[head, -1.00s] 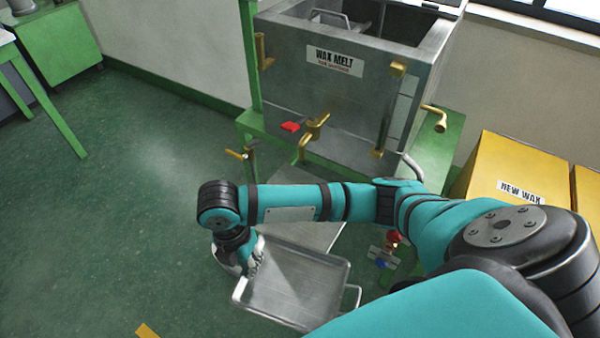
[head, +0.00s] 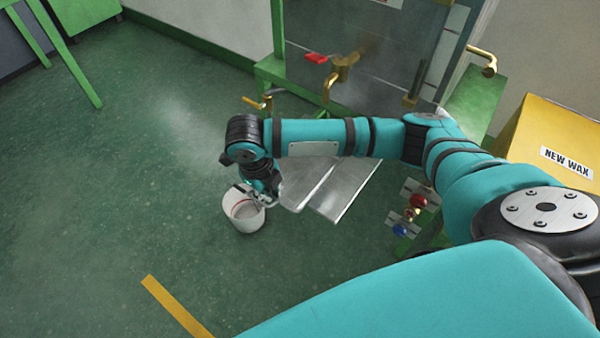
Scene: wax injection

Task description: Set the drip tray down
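My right gripper (head: 264,199) is low in the head view, at the end of the teal arm, over the near-right rim of a white bucket (head: 247,218). Its fingers are small and partly hidden, so I cannot tell whether they are open or shut. Right of it, below the forearm, are two grey metal surfaces side by side. The right one (head: 345,190) has a bright raised edge and may be the drip tray; the forearm hides its far part. No tray handle shows. My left gripper is out of view.
The wax melt tank (head: 385,50) stands on a green frame behind the arm, with a brass tap (head: 340,72). Red and blue valves (head: 418,201) are to the right. A yellow new wax box (head: 560,140) is far right.

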